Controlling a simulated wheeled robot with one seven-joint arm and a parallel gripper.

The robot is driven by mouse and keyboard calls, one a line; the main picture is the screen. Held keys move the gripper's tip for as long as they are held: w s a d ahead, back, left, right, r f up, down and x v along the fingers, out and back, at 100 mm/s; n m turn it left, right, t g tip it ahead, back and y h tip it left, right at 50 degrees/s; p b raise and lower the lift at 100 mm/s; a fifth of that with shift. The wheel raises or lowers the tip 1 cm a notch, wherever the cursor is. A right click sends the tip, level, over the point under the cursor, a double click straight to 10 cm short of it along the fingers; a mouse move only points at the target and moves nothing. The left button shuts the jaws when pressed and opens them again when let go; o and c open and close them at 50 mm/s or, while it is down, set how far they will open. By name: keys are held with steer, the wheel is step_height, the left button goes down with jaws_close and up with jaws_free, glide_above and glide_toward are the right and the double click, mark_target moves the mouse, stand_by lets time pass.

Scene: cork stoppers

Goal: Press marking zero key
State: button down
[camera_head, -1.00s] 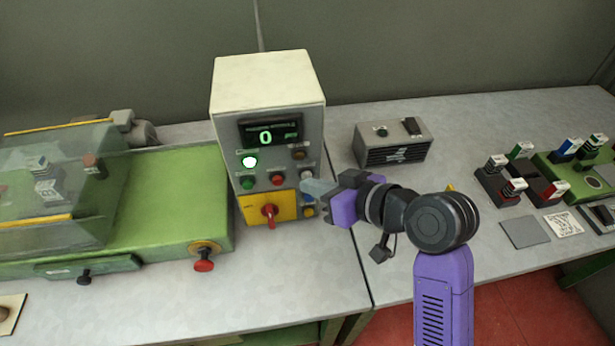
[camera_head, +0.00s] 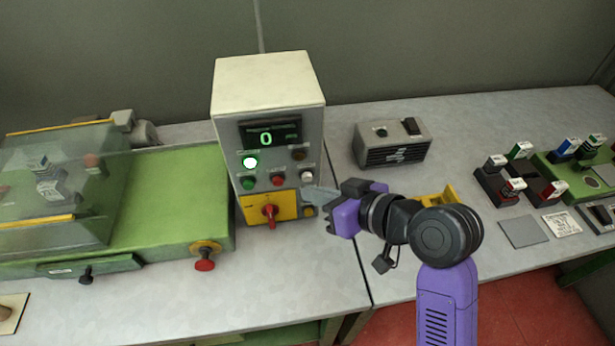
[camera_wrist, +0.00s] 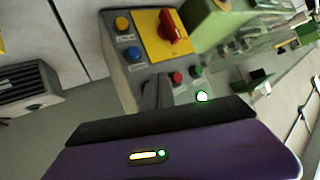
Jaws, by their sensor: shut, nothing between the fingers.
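The control box (camera_head: 268,84) stands upright on the bench. Its display (camera_head: 268,138) reads a green 0. Below it are a lit green lamp (camera_head: 250,162), a green button (camera_head: 249,183), a red button (camera_head: 277,180) and a white button (camera_head: 306,175). In the wrist view a blue button (camera_wrist: 133,53) and a yellow button (camera_wrist: 122,22) show beside the red switch (camera_wrist: 172,26). The labels are too small to read, so I cannot tell which is the zero key.
A green machine (camera_head: 180,200) with a clear cover stands left of the box. A grey box (camera_head: 393,146) stands to the right. Several stamps (camera_head: 495,183) and small plates (camera_head: 524,232) lie further right. The bench in front of the control box is clear.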

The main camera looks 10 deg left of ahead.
steer(key=shift+s, duration=0.1)
steer(key=s, duration=0.2)
steer(key=s+d+p, duration=0.1)
steer(key=s, duration=0.1)
steer(key=shift+s+d, duration=0.2)
steer(key=shift+s, duration=0.1)
stand_by(0.7)
